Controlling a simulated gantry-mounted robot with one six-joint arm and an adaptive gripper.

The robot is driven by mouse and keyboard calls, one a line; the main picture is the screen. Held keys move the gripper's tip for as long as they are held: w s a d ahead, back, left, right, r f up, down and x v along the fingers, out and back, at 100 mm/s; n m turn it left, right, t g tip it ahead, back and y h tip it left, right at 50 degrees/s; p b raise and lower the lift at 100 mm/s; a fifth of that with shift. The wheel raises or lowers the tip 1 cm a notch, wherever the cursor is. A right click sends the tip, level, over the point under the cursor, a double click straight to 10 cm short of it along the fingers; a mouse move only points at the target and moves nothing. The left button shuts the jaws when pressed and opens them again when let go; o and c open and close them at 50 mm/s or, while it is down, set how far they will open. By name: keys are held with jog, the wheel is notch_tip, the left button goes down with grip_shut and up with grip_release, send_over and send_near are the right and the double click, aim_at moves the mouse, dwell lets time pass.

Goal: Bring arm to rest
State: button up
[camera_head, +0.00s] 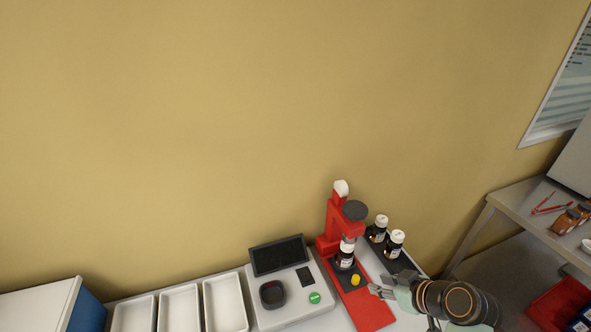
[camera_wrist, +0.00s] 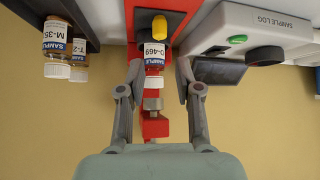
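My gripper (camera_wrist: 159,72) is open, its two fingers spread apart in the wrist view. It also shows in the head view (camera_head: 385,289), just right of the red device (camera_head: 330,238). In the wrist view, which is upside down, this bottle (camera_wrist: 154,52) reads O-469 and appears between the fingertips. I see no finger clearly touching it; the exact gap is hard to tell.
Two white-capped bottles (camera_head: 395,243) (camera_head: 377,228) stand in a dark rack right of the device. A sample log unit (camera_head: 284,311) and white trays (camera_head: 224,302) stand to the left. A side table (camera_head: 515,197) holds more bottles. The space above the bench is clear.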

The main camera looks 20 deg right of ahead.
jog(key=shift+a, duration=0.1)
jog(key=w+a+r+t+h, duration=0.1)
jog(key=w+a+r, duration=0.1)
jog(key=a, duration=0.8)
jog(key=w+a+r, duration=0.1)
jog(key=a, duration=0.9)
jog(key=s+a+r+m+t, duration=0.15)
jog(key=s+a+r, duration=0.25)
jog(key=a, duration=0.4)
jog(key=s+a+r+m+t, duration=0.15)
jog(key=s+a+r, duration=0.25)
jog(key=a, duration=0.4)
notch_tip(320, 180, up, 30)
jog(key=d+p, duration=0.1)
jog(key=p, duration=2.9)
jog(key=shift+d+n, duration=0.15)
jog(key=shift+n, duration=0.25)
